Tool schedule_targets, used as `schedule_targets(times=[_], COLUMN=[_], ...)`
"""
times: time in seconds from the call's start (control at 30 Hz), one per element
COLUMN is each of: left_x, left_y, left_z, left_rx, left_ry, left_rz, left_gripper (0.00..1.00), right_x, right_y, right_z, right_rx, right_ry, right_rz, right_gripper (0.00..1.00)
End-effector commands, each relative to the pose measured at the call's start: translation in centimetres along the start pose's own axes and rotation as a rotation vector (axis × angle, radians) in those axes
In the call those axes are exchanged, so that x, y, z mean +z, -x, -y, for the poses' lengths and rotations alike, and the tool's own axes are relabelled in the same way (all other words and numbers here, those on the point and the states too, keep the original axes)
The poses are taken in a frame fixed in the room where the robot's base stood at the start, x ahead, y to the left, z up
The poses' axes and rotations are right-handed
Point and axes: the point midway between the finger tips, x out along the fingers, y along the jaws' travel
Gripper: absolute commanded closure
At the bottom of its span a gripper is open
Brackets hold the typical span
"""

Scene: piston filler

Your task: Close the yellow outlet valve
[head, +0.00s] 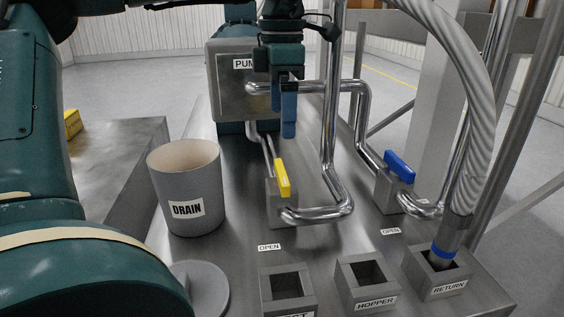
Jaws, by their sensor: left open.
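The yellow outlet valve handle (283,178) sits on a grey valve block (281,210) at the middle of the steel deck, with bent pipes joining it. The handle's long side runs from its far upper end toward me. An OPEN label (269,247) lies on the deck on the near side of this valve. My left gripper (287,118) hangs pointing down, above and beyond the yellow handle in the picture. Its blue fingers are open and empty, apart from the handle. One finger partly hides the other. My right gripper is out of view.
A blue valve handle (400,167) stands to the right. A grey DRAIN bucket (186,187) stands left. Vertical pipes (330,130) rise close right of my gripper. Labelled sockets (368,287) line the front, and a hose (470,120) ends in RETURN.

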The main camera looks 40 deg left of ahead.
Motion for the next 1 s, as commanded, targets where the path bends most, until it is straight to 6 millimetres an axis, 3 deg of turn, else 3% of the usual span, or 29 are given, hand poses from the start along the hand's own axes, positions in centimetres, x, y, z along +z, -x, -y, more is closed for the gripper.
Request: schedule_targets(times=[0.3,0.5,0.7,1.0], left_x=[-0.1,0.0,0.0,0.0], left_y=[-6.7,-9.8,-11.2,-11.3], left_z=[0.1,0.1,0.1,0.0], left_rx=[-0.007,-0.004,-0.003,-0.002], left_ry=[-0.001,0.0,0.001,0.001], left_rz=[-0.002,0.0,0.001,0.002], left_gripper=[0.0,0.0,0.0,0.02], right_x=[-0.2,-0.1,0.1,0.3], right_y=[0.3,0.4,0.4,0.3], right_z=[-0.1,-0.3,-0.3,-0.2], right_rx=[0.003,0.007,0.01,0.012], right_ry=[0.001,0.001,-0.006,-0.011], right_rz=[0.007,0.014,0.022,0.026], right_gripper=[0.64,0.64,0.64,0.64])
